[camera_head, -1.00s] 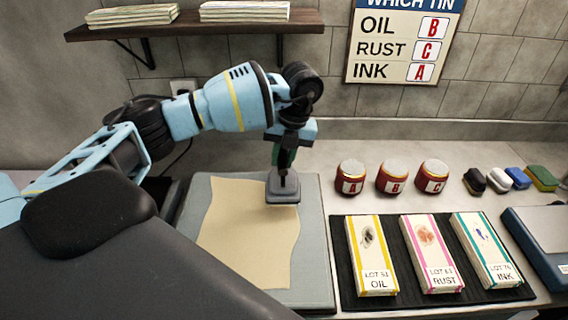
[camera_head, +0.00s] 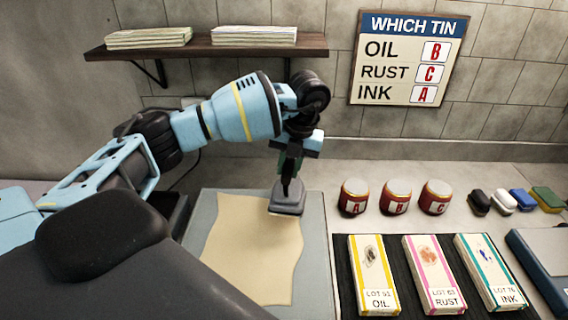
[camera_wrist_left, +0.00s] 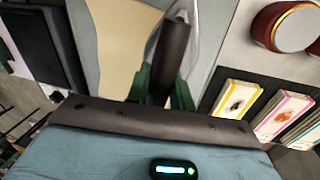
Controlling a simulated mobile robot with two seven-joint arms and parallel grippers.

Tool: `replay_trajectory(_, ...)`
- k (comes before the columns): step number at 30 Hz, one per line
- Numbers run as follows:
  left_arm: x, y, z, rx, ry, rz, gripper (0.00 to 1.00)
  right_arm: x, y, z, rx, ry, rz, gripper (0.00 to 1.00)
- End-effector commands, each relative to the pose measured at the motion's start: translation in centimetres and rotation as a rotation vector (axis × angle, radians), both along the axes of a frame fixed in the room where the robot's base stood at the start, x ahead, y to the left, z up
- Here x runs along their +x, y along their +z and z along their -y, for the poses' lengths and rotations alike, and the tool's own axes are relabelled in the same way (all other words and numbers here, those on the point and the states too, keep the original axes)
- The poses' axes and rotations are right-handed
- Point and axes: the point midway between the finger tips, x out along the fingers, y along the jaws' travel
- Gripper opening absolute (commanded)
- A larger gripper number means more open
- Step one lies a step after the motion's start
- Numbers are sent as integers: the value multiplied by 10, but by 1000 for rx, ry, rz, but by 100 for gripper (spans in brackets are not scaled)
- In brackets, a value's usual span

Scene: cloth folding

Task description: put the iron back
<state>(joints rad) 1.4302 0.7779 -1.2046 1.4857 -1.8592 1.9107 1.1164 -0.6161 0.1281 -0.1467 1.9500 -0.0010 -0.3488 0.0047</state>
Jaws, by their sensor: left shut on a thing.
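The iron (camera_head: 288,201) is grey with a dark handle. It is over the upper right part of a tan cloth (camera_head: 246,245) that lies on a grey board (camera_head: 205,215). My left gripper (camera_head: 290,172) is shut on the iron's handle from above. In the left wrist view the dark handle (camera_wrist_left: 172,52) sits between the green fingers, and the cloth (camera_wrist_left: 112,40) shows beside it. I cannot tell whether the iron's sole touches the cloth. My right gripper is not in view.
Red tins A (camera_head: 353,198), B (camera_head: 396,197) and C (camera_head: 435,198) stand right of the board. A black tray (camera_head: 346,290) holds labelled cloth packs in front of them. A dark holder (camera_head: 172,214) is left of the board. A shelf (camera_head: 215,50) and sign (camera_head: 408,60) are on the wall.

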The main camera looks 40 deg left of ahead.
Motion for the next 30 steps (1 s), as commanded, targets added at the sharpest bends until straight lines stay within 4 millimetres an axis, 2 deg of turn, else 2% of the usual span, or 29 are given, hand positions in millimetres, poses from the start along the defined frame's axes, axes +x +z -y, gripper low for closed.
replay_trajectory(30,-45,-33,65,2,-1632,8,0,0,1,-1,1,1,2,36)
